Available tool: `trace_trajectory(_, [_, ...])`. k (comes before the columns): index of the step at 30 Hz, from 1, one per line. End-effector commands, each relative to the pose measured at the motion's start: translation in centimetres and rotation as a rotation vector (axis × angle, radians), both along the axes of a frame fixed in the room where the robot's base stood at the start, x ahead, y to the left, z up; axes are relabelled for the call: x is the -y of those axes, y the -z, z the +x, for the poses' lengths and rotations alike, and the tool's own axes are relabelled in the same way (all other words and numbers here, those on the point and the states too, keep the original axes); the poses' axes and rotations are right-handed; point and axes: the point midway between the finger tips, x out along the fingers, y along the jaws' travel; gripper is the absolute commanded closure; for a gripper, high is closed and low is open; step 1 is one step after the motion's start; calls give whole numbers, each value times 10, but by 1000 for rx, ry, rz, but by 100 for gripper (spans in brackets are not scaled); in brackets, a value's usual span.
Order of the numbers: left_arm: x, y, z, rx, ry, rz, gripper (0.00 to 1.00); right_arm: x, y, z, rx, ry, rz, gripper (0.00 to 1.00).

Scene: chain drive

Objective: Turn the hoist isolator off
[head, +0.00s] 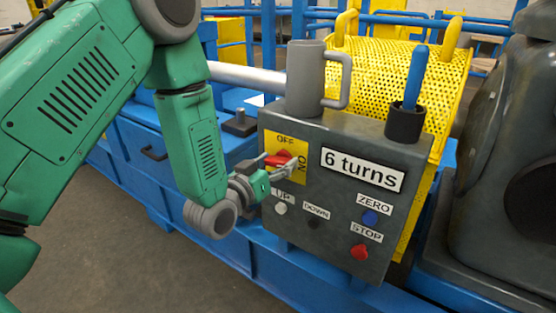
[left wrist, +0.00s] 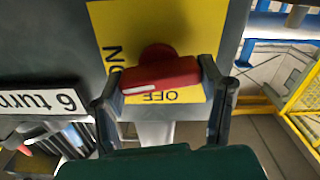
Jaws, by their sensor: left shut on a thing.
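The hoist isolator is a red handle (head: 278,158) on a yellow plate (head: 273,143) at the upper left of the grey control box (head: 335,165). OFF is printed along the plate's top and ON along its right side. My left gripper (head: 282,166) is shut on the red handle. In the left wrist view the handle (left wrist: 160,75) lies crosswise between the two fingers (left wrist: 163,92), its white mark toward the ON side. That view is upside down, with OFF just below the handle. The fingers partly hide the plate. My right gripper is not in view.
A grey mug (head: 306,85) and a dark cup (head: 404,122) holding a blue rod (head: 416,76) stand on the box. Below the isolator are UP, DOWN, ZERO and red STOP (head: 359,252) buttons. A "6 turns" sign (head: 362,170) is to its right. A yellow mesh guard (head: 400,75) stands behind.

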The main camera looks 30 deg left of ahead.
Motion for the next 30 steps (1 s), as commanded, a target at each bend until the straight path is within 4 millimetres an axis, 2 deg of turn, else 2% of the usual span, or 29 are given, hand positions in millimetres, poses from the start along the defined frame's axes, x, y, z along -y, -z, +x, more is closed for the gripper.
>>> trace_trajectory(15, [-4,1,0,-40,-6,-483,67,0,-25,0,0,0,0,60])
trace_trajectory(30, [-6,4,0,-76,-8,-954,67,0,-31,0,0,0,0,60])
